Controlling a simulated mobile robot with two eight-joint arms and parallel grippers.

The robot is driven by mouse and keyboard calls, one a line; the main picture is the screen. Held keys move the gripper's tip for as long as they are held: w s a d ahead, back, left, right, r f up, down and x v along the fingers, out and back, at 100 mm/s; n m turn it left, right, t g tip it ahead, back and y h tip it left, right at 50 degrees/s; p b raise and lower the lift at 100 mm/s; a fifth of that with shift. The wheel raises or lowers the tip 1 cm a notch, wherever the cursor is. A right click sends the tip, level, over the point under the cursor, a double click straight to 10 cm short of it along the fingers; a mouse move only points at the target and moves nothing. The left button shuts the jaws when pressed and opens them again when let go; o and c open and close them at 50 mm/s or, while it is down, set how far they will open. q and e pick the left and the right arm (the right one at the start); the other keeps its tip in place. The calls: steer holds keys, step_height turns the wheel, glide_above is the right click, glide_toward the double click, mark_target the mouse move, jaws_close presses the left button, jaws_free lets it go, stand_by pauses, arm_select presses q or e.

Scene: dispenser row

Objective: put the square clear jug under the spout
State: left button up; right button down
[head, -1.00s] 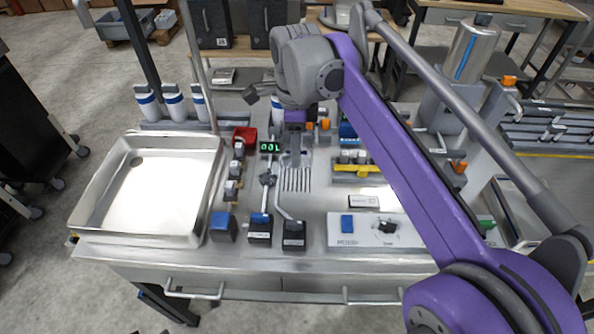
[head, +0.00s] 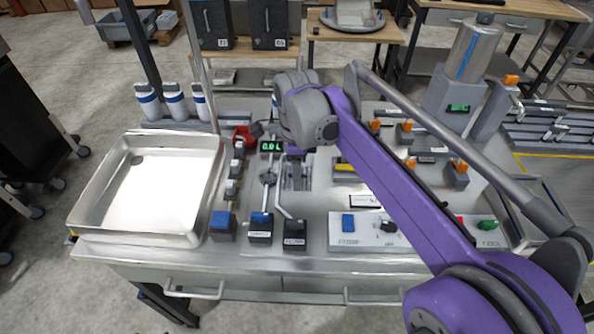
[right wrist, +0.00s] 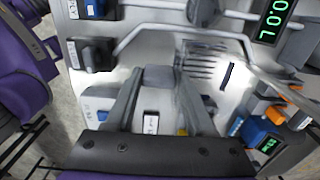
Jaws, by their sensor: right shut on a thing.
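My right gripper (head: 295,160) is low over the middle of the steel counter. In the right wrist view its two fingers (right wrist: 160,88) are shut on a grey block, apparently the handle of the square clear jug (right wrist: 186,72). The jug is see-through and its outline is faint. It is close to the slotted drain grille; I cannot tell whether it touches the counter. Thin grey spout pipes (head: 281,204) rise from the black and blue-topped boxes beside it. Whether the jug is below a spout outlet is hidden by my wrist. My left gripper is out of view.
A green digital display (head: 271,146) stands behind the pipes. A steel sink (head: 88,190) is at left, with white bottles (head: 175,103) behind it. A white control panel (head: 366,231) is at front right. Orange-topped blocks (head: 456,174) stand at right.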

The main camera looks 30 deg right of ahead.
steer(key=shift+c, duration=1.3)
jaws_free()
step_height(320, 180, up, 12)
steer(key=p, duration=0.1)
steer(key=shift+r, duration=0.2)
